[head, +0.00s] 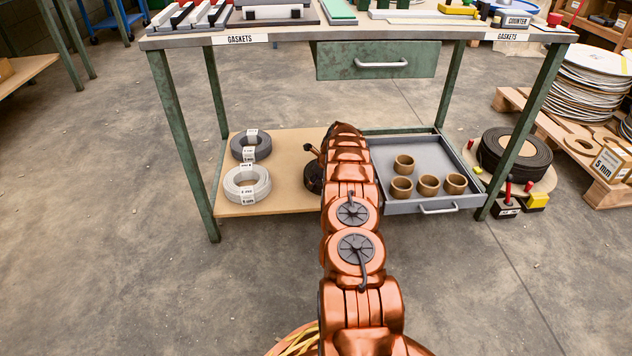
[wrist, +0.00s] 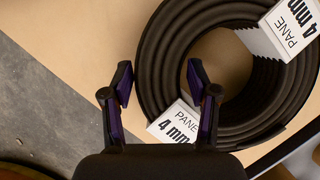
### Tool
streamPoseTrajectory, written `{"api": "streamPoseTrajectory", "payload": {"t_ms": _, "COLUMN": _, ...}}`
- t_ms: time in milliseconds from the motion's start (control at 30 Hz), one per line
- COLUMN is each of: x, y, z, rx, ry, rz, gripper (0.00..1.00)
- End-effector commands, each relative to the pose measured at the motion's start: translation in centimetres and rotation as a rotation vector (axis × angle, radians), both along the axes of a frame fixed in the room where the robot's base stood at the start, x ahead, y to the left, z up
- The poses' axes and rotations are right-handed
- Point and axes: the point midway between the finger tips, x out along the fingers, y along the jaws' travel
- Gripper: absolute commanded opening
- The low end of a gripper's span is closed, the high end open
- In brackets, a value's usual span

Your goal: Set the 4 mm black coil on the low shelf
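The black coil (wrist: 155,60), with white tags reading "PANE 4 mm", lies flat on the tan low shelf (wrist: 70,55). In the head view, part of the black coil (head: 313,177) shows beside my arm on the low shelf (head: 285,190); the rest is hidden. My gripper (wrist: 160,84) is open in the wrist view. Its fingers appear on either side of the coil's near-left band, one outside the ring and one at its hole. I cannot tell whether they touch it or how high they are. The arm mostly hides my gripper in the head view.
A dark grey coil (head: 240,147) and a pale grey coil (head: 238,187) lie at the shelf's left. A grey tray (head: 395,150) with several brown rings sits to the right. The green workbench (head: 290,33) stands above the shelf, its drawer (head: 335,62) overhead. Open floor lies in front.

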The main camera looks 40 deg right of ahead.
Motion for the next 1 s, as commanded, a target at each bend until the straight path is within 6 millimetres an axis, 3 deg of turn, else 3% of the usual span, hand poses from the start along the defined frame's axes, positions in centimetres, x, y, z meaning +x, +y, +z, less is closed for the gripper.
{"api": "streamPoseTrajectory", "payload": {"t_ms": 467, "x": -0.4, "y": -0.1, "z": 1.0, "rx": -0.001, "ry": 0.001, "rz": -0.001, "gripper": 0.64}}
{"api": "streamPoseTrajectory", "payload": {"t_ms": 1000, "x": -3.5, "y": -0.4, "z": 8.8, "rx": 0.002, "ry": 0.000, "rz": 0.000, "gripper": 0.64}}
